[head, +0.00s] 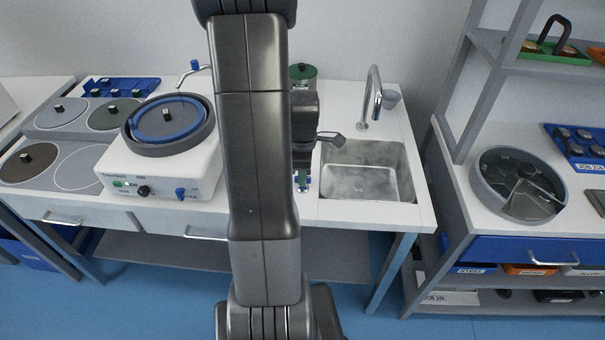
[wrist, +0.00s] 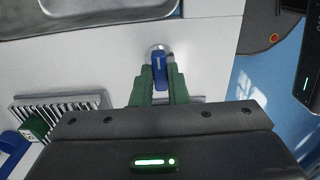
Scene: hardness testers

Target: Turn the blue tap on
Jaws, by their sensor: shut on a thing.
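The blue tap (wrist: 160,72) shows in the wrist view as a short blue handle by a round metal fitting on a white surface. My gripper (wrist: 160,84) has its two green fingers on either side of the handle, shut on it. In the head view my gripper (head: 302,182) is low over the bench, just left of the sink, mostly behind my arm. A small bit of blue shows at its fingertips there. The fingers hide the sides of the handle.
The sink (head: 367,172) with a curved metal faucet (head: 372,100) is right of my gripper. A polishing machine (head: 165,165) with a blue disc and its own blue knob (head: 181,192) stands left. A slatted rack (wrist: 62,104) lies left in the wrist view.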

